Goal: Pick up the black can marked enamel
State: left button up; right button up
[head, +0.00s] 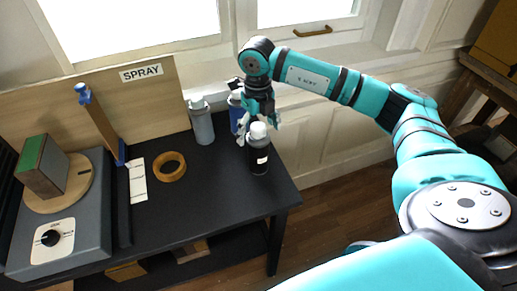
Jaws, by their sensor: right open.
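A black can (258,153) with a white cap and a small pale label stands upright near the right end of the dark table; the label is too small to read. My right gripper (256,122) is open, pointing down just above and behind the can, close to its white cap. I cannot tell whether a finger touches the can. A grey can (202,125) and a blue can (236,112) stand behind and to the left; the gripper partly covers the blue one. My left gripper is not in view.
The black table (215,200) has clear room in front of the cans. A tape roll (169,167) lies left of them. A grey turntable box (70,235) fills the left end. A board with a SPRAY sign (141,73) stands behind, below the window.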

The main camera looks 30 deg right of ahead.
aim_at(258, 142)
jog(key=shift+f, duration=0.6)
jog(key=shift+w+f+p, duration=0.1)
jog(key=shift+f+p, duration=0.25)
jog(key=shift+p, duration=0.1)
jog(key=f, duration=0.1)
jog(key=f+p, duration=0.1)
jog(key=f, duration=0.1)
jog(key=shift+w+d+f+p, duration=0.2)
jog(key=shift+d+f+p, duration=0.1)
jog(key=shift+p, duration=0.05)
jog(key=shift+f, duration=0.45)
jog(key=shift+w+r, duration=0.1)
jog(key=c, duration=1.7)
